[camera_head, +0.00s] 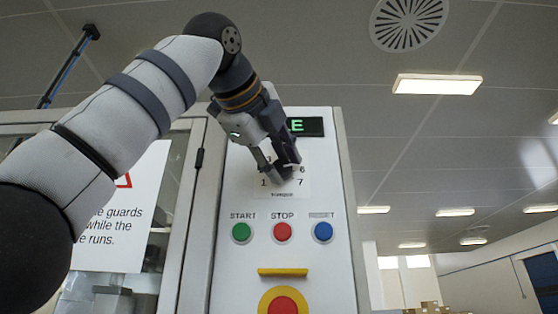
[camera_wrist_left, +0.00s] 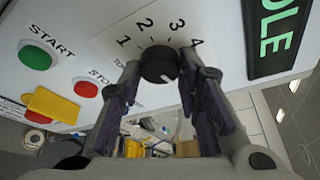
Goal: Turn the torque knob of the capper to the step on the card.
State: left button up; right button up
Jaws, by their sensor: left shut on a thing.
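The torque knob (camera_wrist_left: 158,65) is a round black knob with a short white mark, on a dial on the capper's white panel (camera_head: 240,285). In the left wrist view its mark points to the lower right, away from the printed 1, 2, 3 and 4; I cannot tell its step. No card with a step is visible.
Below the dial are the green START (camera_head: 241,232), red STOP (camera_head: 283,232) and blue RESET (camera_head: 323,232) buttons, a yellow bar (camera_head: 283,272) and a red emergency button (camera_head: 283,304). A display (camera_wrist_left: 272,36) reads "DLE", partly cut off. A guard sign (camera_head: 122,215) hangs left.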

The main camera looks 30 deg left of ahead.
pick_arm(q)
jog(key=shift+a+r, duration=0.1)
dwell(0.6)
jog(key=o, duration=1.1)
jog(key=shift+o, duration=0.2)
jog(key=v, duration=1.2)
jog(key=shift+r, duration=0.15)
